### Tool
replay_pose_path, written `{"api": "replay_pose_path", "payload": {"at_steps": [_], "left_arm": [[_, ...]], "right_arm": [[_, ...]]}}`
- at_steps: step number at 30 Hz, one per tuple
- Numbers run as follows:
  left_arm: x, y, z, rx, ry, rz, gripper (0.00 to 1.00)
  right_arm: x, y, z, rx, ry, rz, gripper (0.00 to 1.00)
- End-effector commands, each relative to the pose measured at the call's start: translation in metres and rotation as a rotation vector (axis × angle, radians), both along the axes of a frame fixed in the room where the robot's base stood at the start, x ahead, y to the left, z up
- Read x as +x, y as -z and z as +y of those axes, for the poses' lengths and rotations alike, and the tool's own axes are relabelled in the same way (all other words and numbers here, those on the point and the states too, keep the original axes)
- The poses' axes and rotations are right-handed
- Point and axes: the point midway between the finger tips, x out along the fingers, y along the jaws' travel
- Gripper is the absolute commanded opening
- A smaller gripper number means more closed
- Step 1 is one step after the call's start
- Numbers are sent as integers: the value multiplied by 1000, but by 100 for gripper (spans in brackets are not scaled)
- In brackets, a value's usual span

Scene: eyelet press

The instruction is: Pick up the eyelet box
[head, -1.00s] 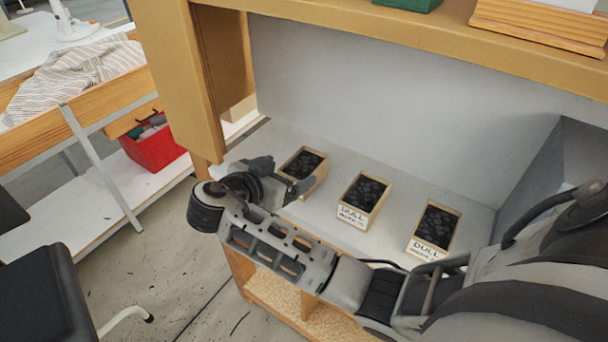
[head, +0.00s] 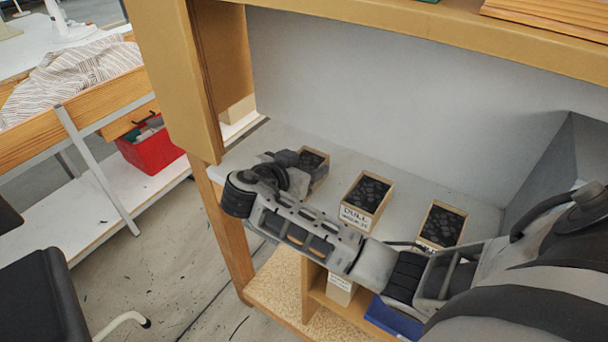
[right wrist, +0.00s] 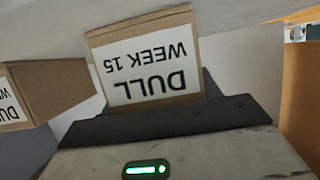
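Three open cardboard boxes with dark contents stand in a row on the grey shelf: a left box (head: 320,175), a middle box (head: 366,195) and a right box (head: 441,224). My right gripper (head: 285,160) is at the left box and partly covers it. In the right wrist view, a box labelled "DULL WEEK 15" (right wrist: 148,65) appears upside down, with dark finger parts close to both its sides. I cannot tell whether the fingers press on it. My left gripper is out of view.
A tan post (head: 165,80) stands left of the shelf and a tan beam (head: 430,35) runs above it. A grey back wall (head: 370,100) closes the shelf behind. A lower compartment holds another labelled box (head: 340,288) and a blue bin (head: 392,318).

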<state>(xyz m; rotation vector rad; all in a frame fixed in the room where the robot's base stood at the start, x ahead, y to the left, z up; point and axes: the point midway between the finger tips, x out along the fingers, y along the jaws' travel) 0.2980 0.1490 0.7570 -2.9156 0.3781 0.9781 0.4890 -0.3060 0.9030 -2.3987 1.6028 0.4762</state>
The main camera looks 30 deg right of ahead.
Motion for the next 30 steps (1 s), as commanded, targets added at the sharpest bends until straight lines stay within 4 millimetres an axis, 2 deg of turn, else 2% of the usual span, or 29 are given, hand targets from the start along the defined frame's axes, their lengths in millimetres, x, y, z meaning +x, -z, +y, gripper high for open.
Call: {"api": "replay_pose_path", "payload": {"at_steps": [2,13,17,20,27,30], "left_arm": [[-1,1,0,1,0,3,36],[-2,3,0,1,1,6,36],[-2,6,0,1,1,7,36],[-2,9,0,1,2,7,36],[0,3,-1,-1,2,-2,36],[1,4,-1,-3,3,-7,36]], "right_arm": [[0,0,0,0,1,1,36],[0,-4,1,0,-1,-1,37],[0,-15,1,3,-1,-5,37],[-1,-35,2,4,-1,-8,37],[-43,-92,29,7,-2,-9,37],[-66,-101,43,8,-3,-1,37]]}}
